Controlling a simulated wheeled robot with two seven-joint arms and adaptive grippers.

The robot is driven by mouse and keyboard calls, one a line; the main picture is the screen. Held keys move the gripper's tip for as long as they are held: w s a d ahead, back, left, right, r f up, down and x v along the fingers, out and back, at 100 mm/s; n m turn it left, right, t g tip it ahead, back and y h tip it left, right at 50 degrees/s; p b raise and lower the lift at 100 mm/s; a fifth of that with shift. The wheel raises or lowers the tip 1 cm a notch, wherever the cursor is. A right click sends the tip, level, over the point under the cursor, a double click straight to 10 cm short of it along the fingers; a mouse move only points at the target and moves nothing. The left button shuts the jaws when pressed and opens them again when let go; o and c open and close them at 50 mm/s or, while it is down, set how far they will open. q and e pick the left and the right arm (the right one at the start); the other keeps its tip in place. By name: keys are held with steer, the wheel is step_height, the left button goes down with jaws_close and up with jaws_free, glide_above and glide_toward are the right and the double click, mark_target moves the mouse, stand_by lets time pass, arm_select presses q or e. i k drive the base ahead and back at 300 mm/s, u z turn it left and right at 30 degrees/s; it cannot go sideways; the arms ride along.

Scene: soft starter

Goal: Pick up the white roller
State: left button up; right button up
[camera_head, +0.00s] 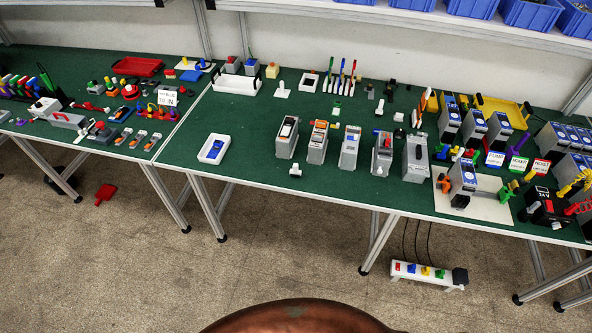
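Several small white parts lie on the green workbench (256,133), and I cannot tell for certain which is the white roller. One small white piece (295,171) lies near the front edge, in front of a grey module (287,141). Neither of my grippers is in view.
A white tray with a blue item (214,149) sits left of the row of grey modules. Labelled blue-grey modules (463,176) crowd the right. A power strip (428,272) and a red object (105,194) lie on the floor. A shelf with blue bins (527,13) runs above.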

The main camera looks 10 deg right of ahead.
mark_target(295, 173)
steer(key=z, duration=0.2)
steer(key=k, duration=0.45)
steer(key=z, duration=1)
steer(key=i, duration=0.65)
steer(key=u, duration=0.85)
steer(key=i, duration=0.6)
steer(key=u, duration=0.6)
